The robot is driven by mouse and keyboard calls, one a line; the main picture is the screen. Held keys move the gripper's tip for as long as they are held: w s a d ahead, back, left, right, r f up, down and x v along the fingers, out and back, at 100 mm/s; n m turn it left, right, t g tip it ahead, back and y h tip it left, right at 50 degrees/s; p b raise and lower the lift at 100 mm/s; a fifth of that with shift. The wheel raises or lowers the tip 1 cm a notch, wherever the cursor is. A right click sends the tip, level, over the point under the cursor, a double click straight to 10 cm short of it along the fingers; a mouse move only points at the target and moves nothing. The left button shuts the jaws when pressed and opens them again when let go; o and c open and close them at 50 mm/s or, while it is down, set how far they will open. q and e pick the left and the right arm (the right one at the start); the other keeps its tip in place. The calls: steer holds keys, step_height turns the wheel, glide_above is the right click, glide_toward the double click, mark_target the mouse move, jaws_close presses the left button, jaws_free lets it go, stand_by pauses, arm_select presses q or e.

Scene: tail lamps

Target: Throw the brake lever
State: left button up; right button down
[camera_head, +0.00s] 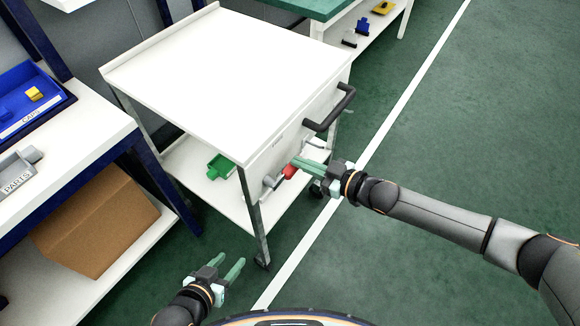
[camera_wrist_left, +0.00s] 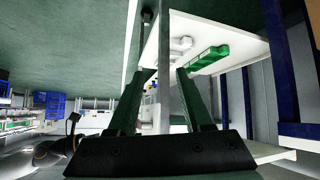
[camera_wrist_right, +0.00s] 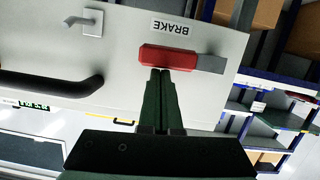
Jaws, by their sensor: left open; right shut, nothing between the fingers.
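The brake lever (camera_head: 289,171) has a red grip and sits on the end panel of a white cart (camera_head: 225,75). In the right wrist view the red lever (camera_wrist_right: 166,58) lies lengthwise beside a grey mount, near a BRAKE label (camera_wrist_right: 173,27). My right gripper (camera_head: 298,164) is shut with nothing between its fingers, and its tips are at the red grip, seemingly touching it. The same fingertips show in the right wrist view (camera_wrist_right: 160,72). My left gripper (camera_head: 237,265) is open and empty, low in front of the cart, away from the lever.
A black handle (camera_head: 330,110) sticks out from the cart's panel above my right gripper. A green item (camera_head: 220,167) lies on the cart's lower shelf. A workbench with a blue bin (camera_head: 33,97) and a cardboard box (camera_head: 97,225) stands left. The floor at right is clear.

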step_height(320, 180, up, 5)
steer(key=p, duration=0.5)
arm_select(q)
steer(key=shift+s+a+r+n+y, duration=0.2)
steer(key=shift+s+a+r, duration=0.15)
steer(key=shift+a+r, duration=0.25)
steer(key=shift+s+a+r+n+y, duration=0.1)
steer(key=shift+s+a+r+y, duration=0.1)
steer(key=shift+s+a+r, duration=0.25)
arm_select(e)
steer(key=f+v, duration=0.1)
steer(key=v, duration=0.8)
steer(key=shift+s+d, duration=0.3)
steer(key=shift+d, duration=0.05)
arm_select(q)
steer(key=shift+w+r, duration=0.15)
steer(key=shift+r, duration=0.05)
arm_select(e)
steer(key=shift+r, duration=0.15)
